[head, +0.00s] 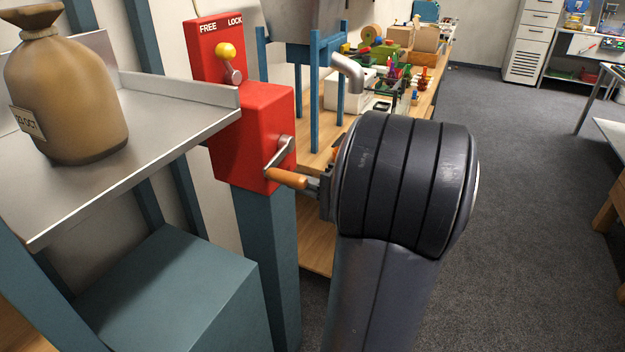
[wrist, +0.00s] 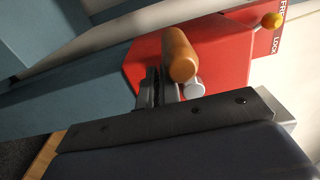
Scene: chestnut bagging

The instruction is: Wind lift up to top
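The lift's red winch box (head: 250,135) stands on a blue post. Its metal crank arm (head: 279,155) slopes down-left from the hub to an orange handle (head: 287,179), which points right. My gripper (head: 320,186) is at the handle's free end. The wrist view shows the orange handle (wrist: 180,55) right beside my fingers (wrist: 158,88); I cannot tell whether they close around it. The lever with a yellow knob (head: 226,50) leans left, toward FREE. The metal lift platform (head: 185,105) carries a tied brown sack (head: 70,100), upright.
A blue block (head: 170,290) stands below the platform. Behind the winch, a wooden bench (head: 312,155) holds a white device (head: 345,92) and several colourful items. Grey carpet on the right is open, with tables at the far right.

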